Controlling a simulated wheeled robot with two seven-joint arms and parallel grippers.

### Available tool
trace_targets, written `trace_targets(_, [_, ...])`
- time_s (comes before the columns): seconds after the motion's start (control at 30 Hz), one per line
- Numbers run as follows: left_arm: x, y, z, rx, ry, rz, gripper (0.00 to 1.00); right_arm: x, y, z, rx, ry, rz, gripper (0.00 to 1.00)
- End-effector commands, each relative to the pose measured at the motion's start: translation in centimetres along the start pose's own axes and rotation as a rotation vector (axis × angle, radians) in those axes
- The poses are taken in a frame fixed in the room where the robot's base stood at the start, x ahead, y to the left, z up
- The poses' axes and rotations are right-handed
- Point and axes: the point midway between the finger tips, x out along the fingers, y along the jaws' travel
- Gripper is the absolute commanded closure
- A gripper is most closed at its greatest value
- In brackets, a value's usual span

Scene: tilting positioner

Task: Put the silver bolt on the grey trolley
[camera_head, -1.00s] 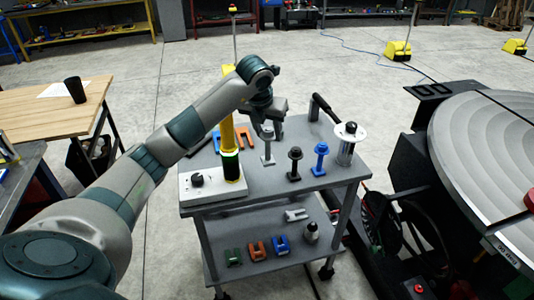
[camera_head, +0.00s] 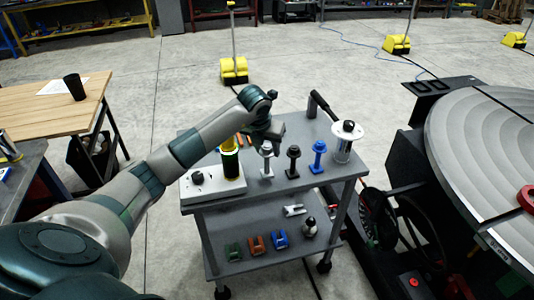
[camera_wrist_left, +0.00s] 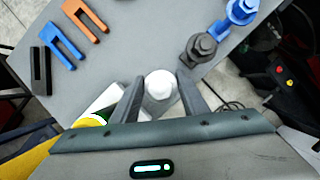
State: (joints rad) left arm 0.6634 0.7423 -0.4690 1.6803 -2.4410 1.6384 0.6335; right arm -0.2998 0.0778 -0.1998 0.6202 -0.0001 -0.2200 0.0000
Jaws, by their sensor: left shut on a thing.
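The silver bolt (camera_head: 267,161) is upright at the top deck of the grey trolley (camera_head: 260,194), left of a black bolt (camera_head: 293,161). Its base appears level with the deck, but I cannot tell whether it touches. My left gripper (camera_head: 268,140) is over the bolt and shut on its upper part. In the left wrist view the bolt's pale head (camera_wrist_left: 160,88) sits between the two dark fingers (camera_wrist_left: 160,100). My right gripper is not in view.
A blue bolt (camera_head: 318,157) and a silver spool-like part (camera_head: 344,143) stand to the right. A white control box (camera_head: 206,184) with a yellow-black post (camera_head: 231,160) is close on the left. Fork-shaped pieces (camera_wrist_left: 62,46) lie behind. A large round table (camera_head: 490,160) is at right.

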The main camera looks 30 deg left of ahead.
Motion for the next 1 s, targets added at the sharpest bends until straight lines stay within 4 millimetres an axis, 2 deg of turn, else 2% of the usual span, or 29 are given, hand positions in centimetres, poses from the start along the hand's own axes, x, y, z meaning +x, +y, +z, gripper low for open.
trace_targets(0.2, [1.9, 0.1, -0.8, -0.001, 0.001, 0.000, 1.00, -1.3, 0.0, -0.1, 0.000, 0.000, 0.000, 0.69])
trace_targets(0.47, [2.4, 0.0, -0.9, 0.000, -0.003, -0.001, 1.00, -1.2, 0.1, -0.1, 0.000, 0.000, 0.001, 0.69])
trace_targets(0.5, [2.5, 0.0, -1.1, 0.000, 0.000, 0.000, 0.57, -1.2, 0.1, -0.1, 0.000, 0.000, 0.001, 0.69])
trace_targets(0.57, [2.5, 0.0, -1.1, 0.000, 0.000, 0.000, 0.43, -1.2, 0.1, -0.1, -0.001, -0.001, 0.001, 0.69])
trace_targets(1.0, [2.1, 0.0, -1.0, 0.001, -0.001, 0.000, 0.41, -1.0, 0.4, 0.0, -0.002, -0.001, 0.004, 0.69])
